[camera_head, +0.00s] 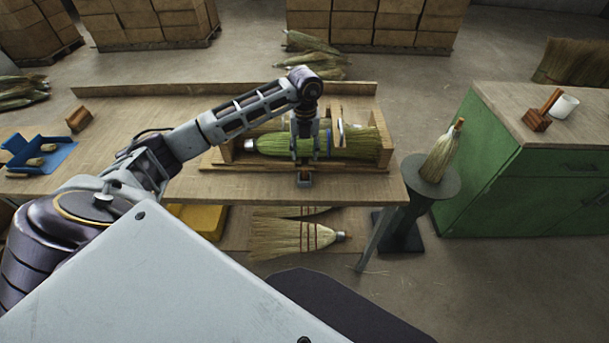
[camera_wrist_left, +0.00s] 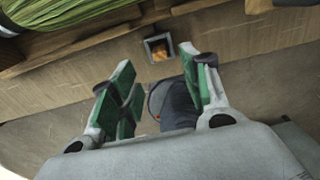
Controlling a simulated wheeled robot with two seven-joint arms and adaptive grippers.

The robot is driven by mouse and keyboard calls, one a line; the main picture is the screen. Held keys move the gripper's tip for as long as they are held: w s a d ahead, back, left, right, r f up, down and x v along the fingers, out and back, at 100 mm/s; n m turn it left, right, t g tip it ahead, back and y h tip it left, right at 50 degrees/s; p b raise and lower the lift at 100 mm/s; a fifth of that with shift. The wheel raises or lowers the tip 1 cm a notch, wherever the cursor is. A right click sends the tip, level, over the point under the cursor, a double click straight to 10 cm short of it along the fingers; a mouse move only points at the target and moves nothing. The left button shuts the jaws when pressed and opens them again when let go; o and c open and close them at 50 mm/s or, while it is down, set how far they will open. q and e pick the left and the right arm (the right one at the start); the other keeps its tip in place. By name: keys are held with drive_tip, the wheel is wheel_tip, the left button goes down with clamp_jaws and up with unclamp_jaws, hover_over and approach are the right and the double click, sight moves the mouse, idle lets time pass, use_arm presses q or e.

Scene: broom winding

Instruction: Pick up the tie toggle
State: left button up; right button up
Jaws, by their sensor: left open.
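A small square grey holder (camera_wrist_left: 148,43) with a brown wooden piece (camera_wrist_left: 159,53) inside is on the table's front edge strip. The wooden piece looks like the tie toggle, though it is too small to be sure. The holder also shows in the head view (camera_head: 304,181), just below my left gripper (camera_head: 305,160). In the left wrist view my left gripper (camera_wrist_left: 158,62) is open and empty, with green-padded fingers apart. The holder lies beyond the fingertips, between them in the picture and not touched. My right gripper is not in view.
A green broom bundle (camera_head: 272,144) lies in a wooden cradle (camera_head: 384,157) behind the holder. A blue tray (camera_head: 62,153) with small light pieces is at the table's left, near a wooden block (camera_head: 79,119). A round stand (camera_head: 432,187) holds an upright broom head at right.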

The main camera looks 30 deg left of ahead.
sight(305, 169)
use_arm(q)
wheel_tip(305, 169, down, 4)
drive_tip(key=shift+f, duration=0.25)
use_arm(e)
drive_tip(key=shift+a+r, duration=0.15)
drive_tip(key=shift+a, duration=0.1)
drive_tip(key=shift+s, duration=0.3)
use_arm(q)
wheel_tip(305, 169, down, 2)
drive_tip(key=shift+s+p, duration=0.1)
drive_tip(key=shift+p, duration=0.35)
drive_tip(key=shift+f, duration=1.6)
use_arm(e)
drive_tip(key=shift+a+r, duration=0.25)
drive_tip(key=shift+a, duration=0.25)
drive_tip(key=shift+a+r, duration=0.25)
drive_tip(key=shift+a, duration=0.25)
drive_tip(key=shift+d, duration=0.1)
